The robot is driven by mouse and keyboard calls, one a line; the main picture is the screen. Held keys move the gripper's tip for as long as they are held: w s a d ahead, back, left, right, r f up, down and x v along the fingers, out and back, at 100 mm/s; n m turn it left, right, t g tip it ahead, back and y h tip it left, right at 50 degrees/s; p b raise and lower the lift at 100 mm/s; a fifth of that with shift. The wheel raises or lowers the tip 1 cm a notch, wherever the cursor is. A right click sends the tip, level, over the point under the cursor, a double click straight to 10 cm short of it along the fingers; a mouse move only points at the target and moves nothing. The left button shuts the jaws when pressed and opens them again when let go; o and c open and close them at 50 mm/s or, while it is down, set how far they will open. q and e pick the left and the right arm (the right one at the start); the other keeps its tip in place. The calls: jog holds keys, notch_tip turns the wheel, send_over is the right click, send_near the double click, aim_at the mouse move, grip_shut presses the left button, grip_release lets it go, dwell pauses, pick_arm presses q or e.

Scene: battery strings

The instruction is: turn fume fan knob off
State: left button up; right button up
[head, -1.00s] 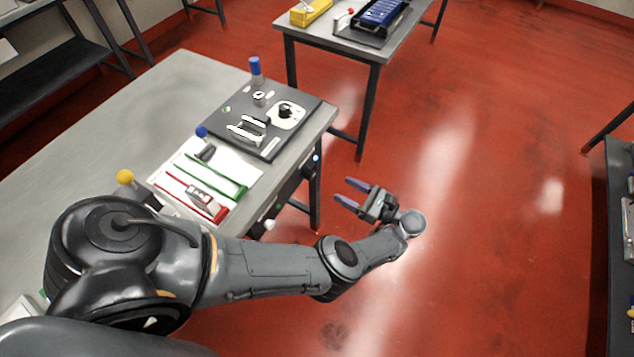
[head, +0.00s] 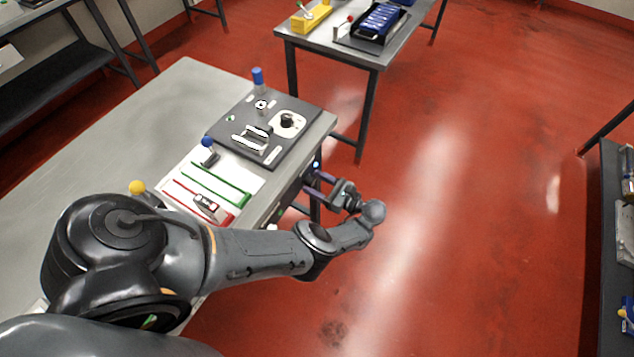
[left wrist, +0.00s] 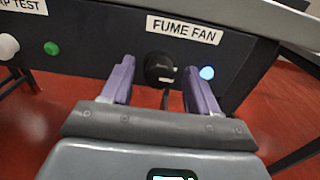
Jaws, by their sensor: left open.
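The fume fan knob (left wrist: 160,69) is a black round knob on the dark front panel of the bench, under a white "FUME FAN" label (left wrist: 184,29). A lit blue-white lamp (left wrist: 207,73) sits just right of the knob; it also shows in the head view (head: 317,164). My left gripper (left wrist: 158,80) is open, with one purple finger on each side of the knob in the left wrist view. I cannot tell whether the fingers touch it. In the head view my left gripper (head: 312,182) is at the bench's front edge. My right gripper is not in view.
On the same panel are a green lamp (left wrist: 51,48) and a white button (left wrist: 8,46) to the left. The bench top (head: 130,120) holds a dark fixture board (head: 225,125) and a white mat with red and green strips. Open red floor lies to the right.

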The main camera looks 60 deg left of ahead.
pick_arm(q)
jog(key=shift+c, duration=0.2)
jog(key=c, duration=1)
jog(key=shift+m, duration=0.3)
jog(key=m+p, duration=0.1)
jog(key=m, duration=0.2)
jog(key=shift+w, duration=0.1)
jog(key=m+p, duration=0.1)
jog(key=m, duration=0.4)
jog(key=shift+a+m, duration=0.1)
jog(key=shift+m, duration=0.3)
jog(key=m+p, duration=0.1)
jog(key=m, duration=0.5)
jog(key=shift+w+f, duration=0.1)
jog(key=shift+f+m, duration=0.1)
jog(key=shift+m, duration=1.2)
